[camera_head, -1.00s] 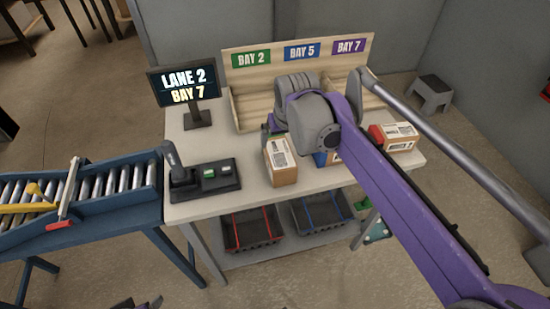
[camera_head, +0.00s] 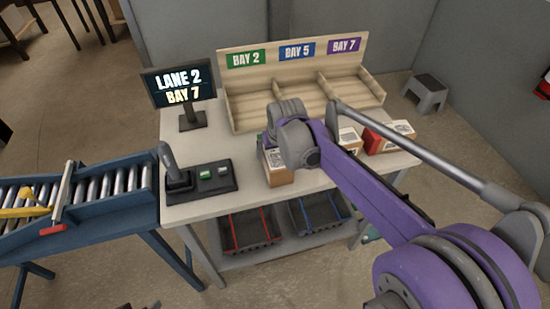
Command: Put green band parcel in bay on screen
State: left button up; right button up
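The screen (camera_head: 183,86) reads "LANE 2, BAY 7". Bay 7 is the right compartment of the wooden rack (camera_head: 349,89), under the purple sign (camera_head: 344,45), and it looks empty. A brown parcel with a white label (camera_head: 278,176) stands on the table, partly behind my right wrist. A bit of green (camera_head: 262,139) shows at its back left, apparently its band. My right gripper is over or behind this parcel. Its fingers are hidden by the wrist, so I cannot tell if it grips. At the bottom edge, a small dark shape may be part of my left gripper.
A parcel (camera_head: 349,137) partly hidden by my arm and a red-banded parcel (camera_head: 389,139) stand to the right. A scanner stand (camera_head: 199,180) is on the table's left. A roller conveyor (camera_head: 105,192) adjoins the table's left. Bins (camera_head: 249,231) sit below. Bays 2 and 5 look empty.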

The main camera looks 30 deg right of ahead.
grip_shut()
notch_tip(320, 180, up, 10)
jog(key=shift+f+p, duration=0.1)
jog(key=shift+p, duration=0.35)
